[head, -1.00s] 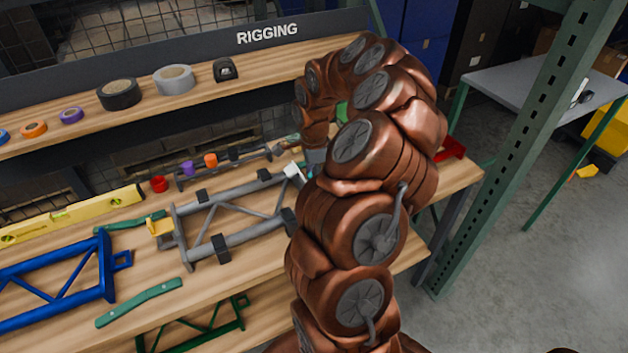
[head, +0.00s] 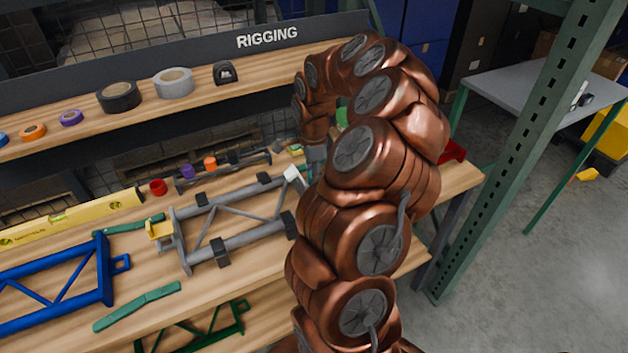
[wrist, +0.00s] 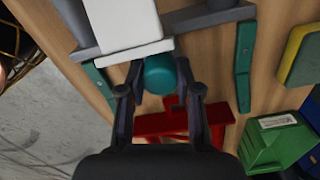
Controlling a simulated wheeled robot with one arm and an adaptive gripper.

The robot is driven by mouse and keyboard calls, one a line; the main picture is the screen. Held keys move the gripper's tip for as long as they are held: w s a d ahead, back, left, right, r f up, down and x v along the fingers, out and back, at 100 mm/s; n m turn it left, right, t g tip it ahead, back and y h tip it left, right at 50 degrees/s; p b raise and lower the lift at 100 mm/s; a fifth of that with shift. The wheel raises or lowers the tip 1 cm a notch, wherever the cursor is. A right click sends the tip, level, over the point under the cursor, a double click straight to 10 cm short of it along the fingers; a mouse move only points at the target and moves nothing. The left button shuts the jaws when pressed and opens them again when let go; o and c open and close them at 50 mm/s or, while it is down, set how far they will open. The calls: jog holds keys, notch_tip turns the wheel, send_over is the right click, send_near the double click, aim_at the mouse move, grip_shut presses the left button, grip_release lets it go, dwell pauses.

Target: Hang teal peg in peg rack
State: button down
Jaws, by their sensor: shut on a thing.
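The teal peg (wrist: 160,73) shows in the wrist view, its rounded end between the fingertips of my gripper (wrist: 160,92). My gripper is shut on it. The white block (wrist: 120,18) partly covers the view beside the peg. In the head view my arm hides the peg and most of the gripper. What looks like the peg rack is a grey rail (head: 222,167) at the back of the bench, with a purple peg (head: 188,171) and an orange peg (head: 210,163) on it. The rail is left of my gripper.
A grey strapped frame (head: 235,240) lies in front of the rail. A blue frame (head: 104,268), yellow level (head: 70,217) and red ring (head: 158,187) lie to the left. A red part (wrist: 160,124) and green block (wrist: 278,142) show below my wrist. A shelf overhangs the bench.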

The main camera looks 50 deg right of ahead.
notch_tip(320, 180, up, 7)
jog(key=shift+r+b, duration=0.1)
jog(key=shift+b, duration=0.7)
notch_tip(320, 180, up, 6)
dwell(0.8)
